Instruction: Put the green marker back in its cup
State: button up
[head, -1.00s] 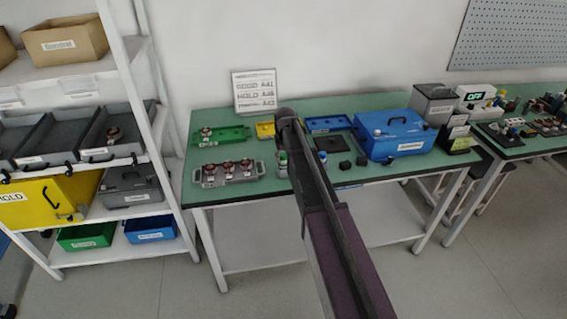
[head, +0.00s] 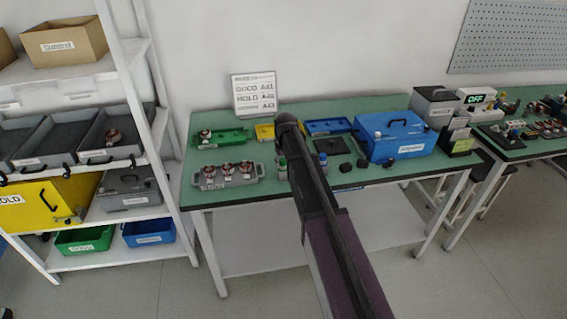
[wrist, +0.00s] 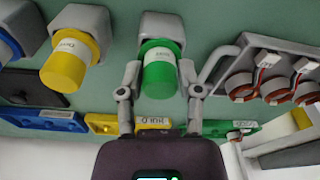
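The green marker (wrist: 160,72), with a white label, is between the two fingertips of my gripper (wrist: 160,78) in the wrist view. The fingertips meet its sides, and the gripper looks shut on it. Its far end lines up with a grey cup (wrist: 162,25); whether it is fully seated inside cannot be told. In the head view the green marker (head: 282,161) shows just left of my arm, which hides my gripper there.
A yellow marker (wrist: 65,68) stands in a neighbouring grey cup, with a blue one (wrist: 8,48) beyond. A grey tray (head: 255,171) with copper stators is close on the other side. Green and blue bins and a blue case (head: 398,150) are on the bench.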

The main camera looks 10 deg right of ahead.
aim_at(284, 170)
jog(key=shift+o, duration=0.9)
jog(key=shift+r, duration=0.15)
notch_tip(284, 170, up, 13)
jog(key=s+p, duration=0.1)
jog(key=p, duration=1.1)
jog(key=shift+s+d+f+p, duration=0.15)
jog(key=shift+s+f+p, duration=0.05)
jog(key=shift+p, duration=0.2)
jog(key=s+m+g, duration=0.1)
jog(key=s+m, duration=0.1)
jog(key=s, duration=2.5)
jog(key=shift+s, duration=0.35)
